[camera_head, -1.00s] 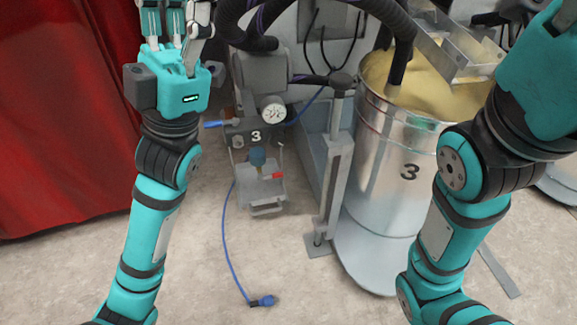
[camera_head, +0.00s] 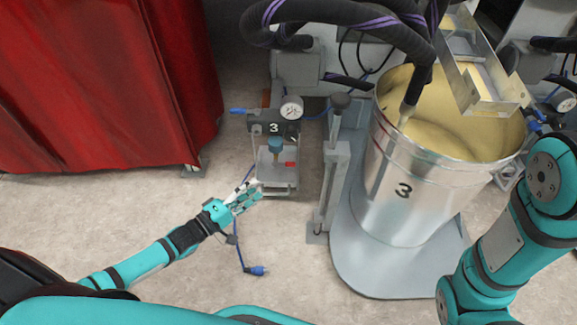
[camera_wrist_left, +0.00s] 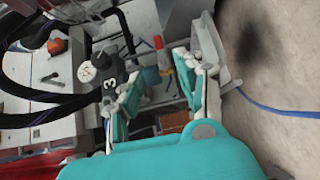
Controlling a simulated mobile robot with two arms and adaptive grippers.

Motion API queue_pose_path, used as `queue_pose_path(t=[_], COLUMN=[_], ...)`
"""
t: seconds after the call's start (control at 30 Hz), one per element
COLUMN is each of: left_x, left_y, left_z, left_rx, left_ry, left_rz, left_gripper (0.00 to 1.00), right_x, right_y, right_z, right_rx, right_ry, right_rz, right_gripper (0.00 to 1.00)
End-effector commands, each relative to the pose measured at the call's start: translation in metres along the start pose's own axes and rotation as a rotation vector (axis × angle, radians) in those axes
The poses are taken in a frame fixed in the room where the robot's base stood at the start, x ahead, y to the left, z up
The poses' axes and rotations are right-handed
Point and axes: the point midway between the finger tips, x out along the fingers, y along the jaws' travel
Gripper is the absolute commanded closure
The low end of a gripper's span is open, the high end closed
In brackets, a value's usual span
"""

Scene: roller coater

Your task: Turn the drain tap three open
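The unit marked 3 (camera_head: 274,128) stands on the floor left of the drum, with a gauge above. A small red part (camera_head: 290,164), which looks like the drain tap's handle, sits low on its front beside a blue-green cup (camera_head: 276,147). A blue lever (camera_head: 238,111) sticks out left higher up. My left gripper (camera_head: 254,195) is open and empty, low in front of the unit and left of its foot. In the left wrist view its fingers (camera_wrist_left: 162,85) are spread, with a red-and-yellow part (camera_wrist_left: 182,65) close to the right fingertip; contact is unclear. My right gripper is out of view.
Dark hoses (camera_head: 350,14) hang above. A red curtain (camera_head: 110,90) is at left. A blue cable plug (camera_head: 257,271) lies on open floor.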

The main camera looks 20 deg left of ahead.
Motion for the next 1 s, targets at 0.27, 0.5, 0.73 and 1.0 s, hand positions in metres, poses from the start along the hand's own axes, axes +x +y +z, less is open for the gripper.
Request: queue_pose_path(t=[0.27,0.5,0.73,1.0], left_x=[0.065,0.11,0.131,0.134], left_y=[-0.005,-0.003,-0.001,0.001], left_z=[0.001,0.001,0.001,0.001], left_rx=[0.002,0.003,0.001,0.0], left_ry=[-0.001,0.0,0.0,0.0], left_rz=[0.007,0.006,0.002,0.001], left_gripper=[0.62,0.62,0.62,0.62], right_x=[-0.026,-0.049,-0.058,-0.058], right_y=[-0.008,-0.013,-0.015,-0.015], right_z=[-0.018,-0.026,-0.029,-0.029], right_rx=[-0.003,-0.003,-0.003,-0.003], right_ry=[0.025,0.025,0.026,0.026], right_rz=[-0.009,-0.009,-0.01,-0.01], right_gripper=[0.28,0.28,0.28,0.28])
